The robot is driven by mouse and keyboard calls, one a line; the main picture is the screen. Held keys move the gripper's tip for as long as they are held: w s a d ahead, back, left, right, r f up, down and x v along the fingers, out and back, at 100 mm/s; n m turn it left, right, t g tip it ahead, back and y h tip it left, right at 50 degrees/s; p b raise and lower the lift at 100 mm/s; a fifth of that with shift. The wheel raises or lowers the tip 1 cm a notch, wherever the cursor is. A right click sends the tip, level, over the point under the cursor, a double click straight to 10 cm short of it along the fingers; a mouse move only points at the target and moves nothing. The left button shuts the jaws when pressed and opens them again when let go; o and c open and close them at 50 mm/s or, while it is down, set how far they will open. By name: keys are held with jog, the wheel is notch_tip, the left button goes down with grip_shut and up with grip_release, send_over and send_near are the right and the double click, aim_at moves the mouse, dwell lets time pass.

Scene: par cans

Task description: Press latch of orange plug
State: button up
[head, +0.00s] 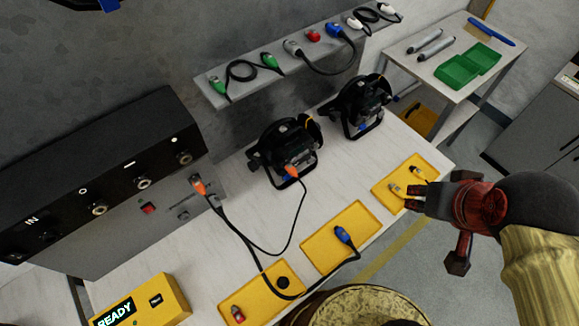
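One orange plug (198,187) is at the front of the black and grey power panel, with a black cable running down from it. A second orange plug (291,172) is at the back of the left par can (288,150). The latch is too small to make out on either plug. My gripper (436,232) is at the right, well away from both orange plugs. Its dark fingers look spread apart, with nothing visible between them. One finger overlaps the edge of the right yellow tray in the picture.
Yellow trays (318,254) line the table front; one holds a blue plug (344,236). A yellow READY box (150,303) stands at lower left. A second par can (358,105) stands behind. A shelf (240,98) holds green, grey, blue and white plugs. Black cable crosses the table.

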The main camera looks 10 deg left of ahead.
grip_shut()
dwell(1.4)
